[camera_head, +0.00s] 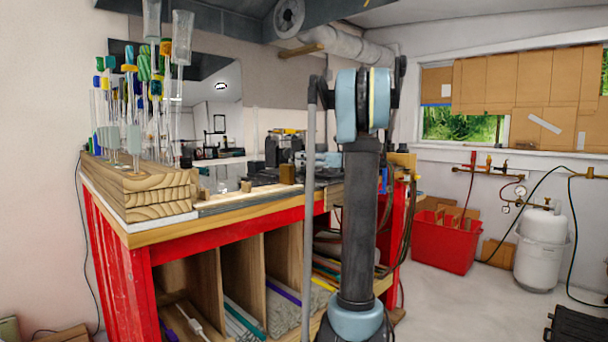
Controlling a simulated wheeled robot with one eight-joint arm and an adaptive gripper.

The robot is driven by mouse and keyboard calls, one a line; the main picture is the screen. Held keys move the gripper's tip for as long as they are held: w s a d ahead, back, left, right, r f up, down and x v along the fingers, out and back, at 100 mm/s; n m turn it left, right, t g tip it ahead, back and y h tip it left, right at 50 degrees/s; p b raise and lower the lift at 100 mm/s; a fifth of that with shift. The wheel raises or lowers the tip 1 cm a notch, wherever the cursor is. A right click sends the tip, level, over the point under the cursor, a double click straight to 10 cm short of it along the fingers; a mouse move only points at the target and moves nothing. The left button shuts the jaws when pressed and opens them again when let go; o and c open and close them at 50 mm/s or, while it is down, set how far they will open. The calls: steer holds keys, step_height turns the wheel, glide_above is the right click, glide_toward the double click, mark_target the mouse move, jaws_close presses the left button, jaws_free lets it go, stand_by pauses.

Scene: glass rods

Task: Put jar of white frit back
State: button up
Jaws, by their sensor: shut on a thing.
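I cannot make out a jar of white frit in the head view. My gripper is not in view, nor is anything it might hold. My own arm stands upright in the middle of the picture and hides part of the bench's right end.
A stacked wooden block (150,205) holding upright glass rods stands at the bench's left corner. Rods fill the cubbies below. A red bin (443,245) and a white gas tank (542,250) stand on the right. Some floor (455,300) is clear before them.

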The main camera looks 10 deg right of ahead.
mark_target(304, 169)
steer(key=shift+f, duration=2.15)
steer(key=o, duration=1.3)
steer(key=shift+c, duration=0.2)
steer(key=v, duration=1.2)
steer(key=shift+s, duration=0.1)
